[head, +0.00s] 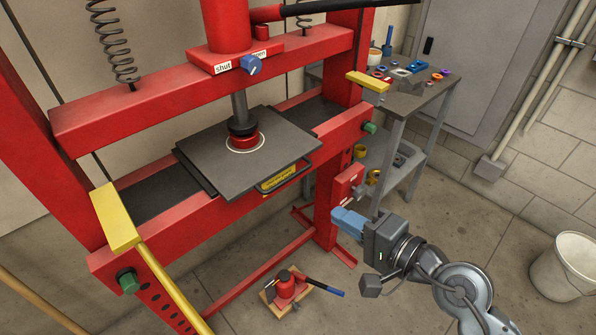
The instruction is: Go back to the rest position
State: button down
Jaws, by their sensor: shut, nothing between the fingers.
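My gripper (350,222) is in the lower middle right of the head view, at the end of my grey arm. Its blue fingers are shut with nothing between them. They point left, in front of the red upright of the press frame (330,190), below a small red box on that upright. I cannot tell whether the fingertips touch the frame. The press ram (240,105) stands over a dark plate (205,155), with a red ring and a white circle under its tip.
A bottle jack (287,288) with a blue-ended handle sits on the floor below. A workbench (405,105) with small coloured parts stands at the back right. A white bucket (566,265) is at the far right. The floor between bench and bucket is clear.

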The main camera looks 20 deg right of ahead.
jog(key=s+r+n+h, duration=0.2)
jog(key=s+n, duration=0.5)
jog(key=s, duration=0.8)
jog(key=s+a+r+n+h, duration=0.1)
jog(key=s+n, duration=0.6)
jog(key=s, duration=0.8)
jog(key=shift+a+r+h, duration=0.25)
jog(key=shift+r+h, duration=0.6)
jog(key=shift+h, duration=0.15)
